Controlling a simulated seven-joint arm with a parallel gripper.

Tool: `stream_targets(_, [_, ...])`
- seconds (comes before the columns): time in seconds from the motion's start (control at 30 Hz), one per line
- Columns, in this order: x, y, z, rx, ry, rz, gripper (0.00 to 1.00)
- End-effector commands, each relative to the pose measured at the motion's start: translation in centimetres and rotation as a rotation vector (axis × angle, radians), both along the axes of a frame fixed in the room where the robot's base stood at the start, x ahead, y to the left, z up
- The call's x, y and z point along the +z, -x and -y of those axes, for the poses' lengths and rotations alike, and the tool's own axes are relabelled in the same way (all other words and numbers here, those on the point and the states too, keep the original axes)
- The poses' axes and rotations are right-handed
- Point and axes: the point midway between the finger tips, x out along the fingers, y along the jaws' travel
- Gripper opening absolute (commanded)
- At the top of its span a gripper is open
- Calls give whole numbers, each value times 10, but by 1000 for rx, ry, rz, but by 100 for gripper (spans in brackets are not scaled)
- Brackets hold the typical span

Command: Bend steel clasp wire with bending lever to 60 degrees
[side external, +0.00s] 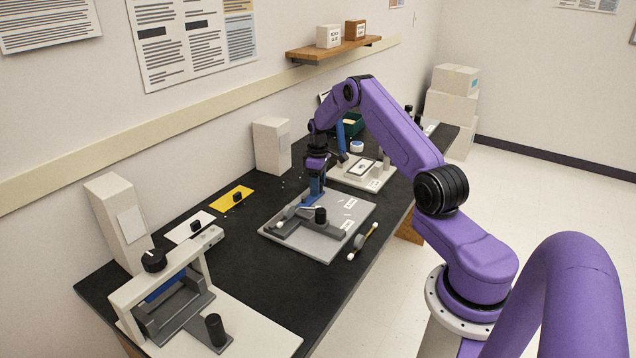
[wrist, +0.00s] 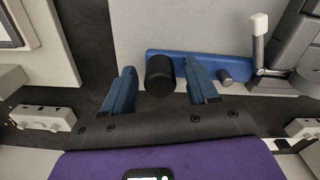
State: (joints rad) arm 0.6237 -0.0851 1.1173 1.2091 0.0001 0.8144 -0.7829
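My gripper (side external: 314,198) is low over a grey bending plate (side external: 340,243) in the side view. In the wrist view its two blue fingers (wrist: 160,90) are apart. A black cylindrical knob (wrist: 160,75) shows in the gap between them, with space at the left finger; I cannot tell whether the right finger touches it. The knob stands at the end of a blue bar (wrist: 215,62), which looks like the bending lever. A black knob (side external: 320,215) also shows just by the fingertips in the side view. I cannot make out the clasp wire.
A white-tipped upright handle (wrist: 259,24) stands right of the fingers in the wrist view. A press-like fixture (side external: 165,295) stands at the near left. A slim tool (side external: 362,241) lies right of the plate. A white box (side external: 271,146) stands by the wall.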

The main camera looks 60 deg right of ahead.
Motion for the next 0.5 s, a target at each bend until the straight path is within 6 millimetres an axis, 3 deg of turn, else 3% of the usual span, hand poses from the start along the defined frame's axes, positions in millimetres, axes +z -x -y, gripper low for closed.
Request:
stream_targets(0.23, [18,-1,0,0,1,2,58])
stream_targets(0.5, [72,-1,1,0,2,4,58])
